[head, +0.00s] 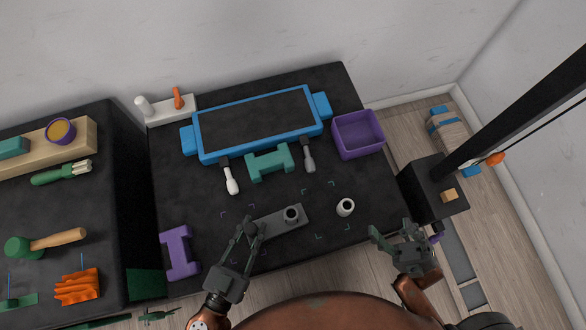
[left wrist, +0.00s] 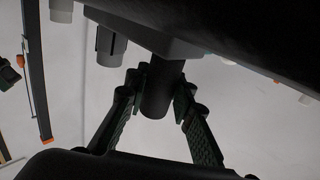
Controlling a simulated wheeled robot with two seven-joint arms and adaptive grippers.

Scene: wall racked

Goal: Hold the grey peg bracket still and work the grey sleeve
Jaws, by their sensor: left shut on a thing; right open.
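The grey peg bracket (head: 273,224) is a flat grey bar lying on the dark table near its front edge. My left gripper (head: 250,229) is shut on the dark round post (left wrist: 160,92) at its left end, with the fingers on both sides in the left wrist view (left wrist: 159,98). A grey sleeve (head: 291,214) stands upright at the bracket's right end, with a dark round opening on top; a grey cylinder (left wrist: 111,47) shows there in the left wrist view. My right gripper (head: 398,240) is open and empty, right of the table's front right edge.
A white hollow cylinder (head: 345,207) stands right of the bracket. Behind are a teal block (head: 269,163), a white-handled tool (head: 231,181), a grey tool (head: 309,158), a blue-framed tray (head: 198,133) and a purple bin (head: 361,151). A purple bracket (head: 179,252) lies left.

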